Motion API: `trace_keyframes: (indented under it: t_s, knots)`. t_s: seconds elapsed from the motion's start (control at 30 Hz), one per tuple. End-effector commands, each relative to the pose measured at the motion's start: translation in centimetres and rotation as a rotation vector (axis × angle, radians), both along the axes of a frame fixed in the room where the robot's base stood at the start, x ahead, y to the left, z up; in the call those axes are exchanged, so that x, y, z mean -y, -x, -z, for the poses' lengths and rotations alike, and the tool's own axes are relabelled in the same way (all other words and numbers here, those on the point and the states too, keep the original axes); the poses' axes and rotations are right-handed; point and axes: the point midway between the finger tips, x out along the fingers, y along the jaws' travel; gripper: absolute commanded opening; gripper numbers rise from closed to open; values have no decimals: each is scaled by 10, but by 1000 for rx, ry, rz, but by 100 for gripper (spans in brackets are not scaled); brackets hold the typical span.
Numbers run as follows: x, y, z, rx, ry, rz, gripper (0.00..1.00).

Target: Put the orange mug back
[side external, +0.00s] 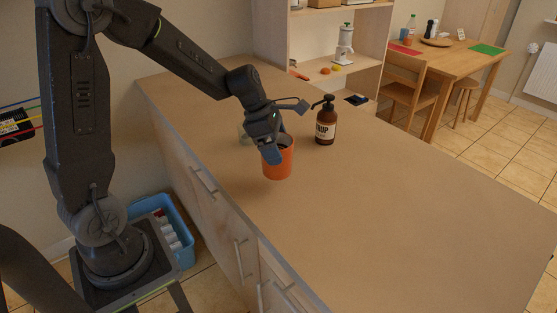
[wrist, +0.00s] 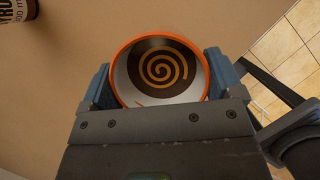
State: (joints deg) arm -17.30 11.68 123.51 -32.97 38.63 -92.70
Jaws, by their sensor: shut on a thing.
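The orange mug (side external: 278,162) is upright at my gripper (side external: 270,152) in the side external view, over the wooden counter. Whether its base touches the counter is hard to tell. In the wrist view I look down into the mug (wrist: 160,73), which has an orange rim, a pale inside and a dark disc with a tan spiral. The blue fingers of my gripper (wrist: 160,85) press on it from the left and right, so the gripper is shut on the mug.
A brown syrup pump bottle (side external: 326,126) stands on the counter (side external: 390,200), behind and right of the mug. A shelf unit (side external: 335,80) stands beyond. The counter's right and front are clear.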

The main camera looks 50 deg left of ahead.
Motion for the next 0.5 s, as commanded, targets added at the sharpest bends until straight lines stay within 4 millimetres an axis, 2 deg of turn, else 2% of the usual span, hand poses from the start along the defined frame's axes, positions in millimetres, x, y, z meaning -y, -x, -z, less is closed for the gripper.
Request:
trace_keyframes:
  t_s: [0.17, 0.4, 0.5]
  knots:
    - [6, -4, 8, 1, 0, -1, 39]
    - [5, -4, 39, -1, 0, -2, 39]
    - [5, -4, 43, 3, -1, -1, 39]
